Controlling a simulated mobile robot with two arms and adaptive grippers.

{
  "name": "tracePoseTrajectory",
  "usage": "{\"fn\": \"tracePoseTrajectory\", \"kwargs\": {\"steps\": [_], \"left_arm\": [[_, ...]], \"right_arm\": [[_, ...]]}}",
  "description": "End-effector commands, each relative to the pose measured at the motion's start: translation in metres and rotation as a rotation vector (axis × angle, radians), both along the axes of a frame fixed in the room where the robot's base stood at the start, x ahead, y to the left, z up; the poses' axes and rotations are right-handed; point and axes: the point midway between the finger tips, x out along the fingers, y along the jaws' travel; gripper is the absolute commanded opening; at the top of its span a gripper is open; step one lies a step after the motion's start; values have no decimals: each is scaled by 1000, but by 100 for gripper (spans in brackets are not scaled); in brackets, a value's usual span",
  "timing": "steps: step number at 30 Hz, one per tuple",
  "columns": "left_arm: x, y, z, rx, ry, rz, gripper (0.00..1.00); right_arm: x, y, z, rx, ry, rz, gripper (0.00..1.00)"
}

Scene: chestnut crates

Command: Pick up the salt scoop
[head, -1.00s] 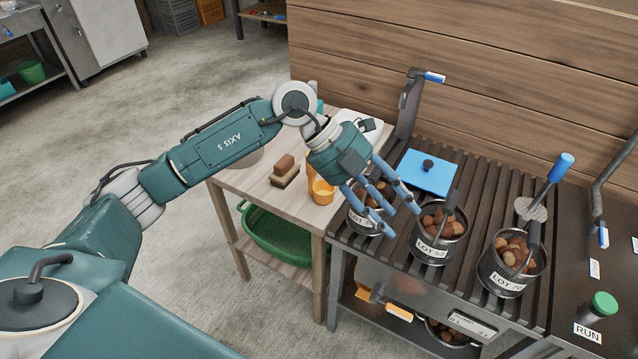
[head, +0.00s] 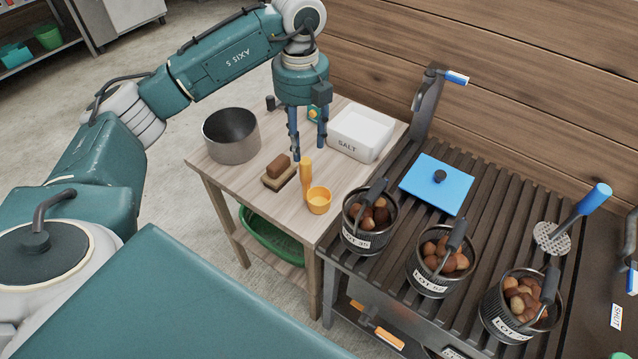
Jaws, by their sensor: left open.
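The salt scoop (head: 318,201) is orange-yellow, with a round cup at the front right of the wooden side table (head: 227,176). Its handle (head: 305,172) points up and back from the cup. My left gripper (head: 309,152) points down over the table, its blue-grey fingers apart and empty. The fingertips are just above and behind the handle's top end in the picture; I cannot tell the exact gap. My right gripper is not in view.
A white salt box (head: 361,133) stands behind right of the scoop. A brush (head: 279,171) and a steel pot (head: 231,136) are to the left. Several chestnut baskets (head: 369,218) and a blue lid (head: 437,184) sit on the slatted grill to the right.

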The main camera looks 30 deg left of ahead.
Motion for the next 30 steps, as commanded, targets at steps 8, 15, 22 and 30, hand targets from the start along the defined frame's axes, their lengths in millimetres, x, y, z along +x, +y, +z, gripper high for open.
{"fn": "tracePoseTrajectory", "kwargs": {"steps": [8,15,22,30], "left_arm": [[0,0,-37,0,1,0,45],[4,0,-60,-1,6,-2,45],[6,0,-89,-1,1,-3,45],[6,0,-92,-1,-1,-3,41]], "right_arm": [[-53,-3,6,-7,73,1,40],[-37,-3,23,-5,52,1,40],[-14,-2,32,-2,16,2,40],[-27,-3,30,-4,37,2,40]]}}
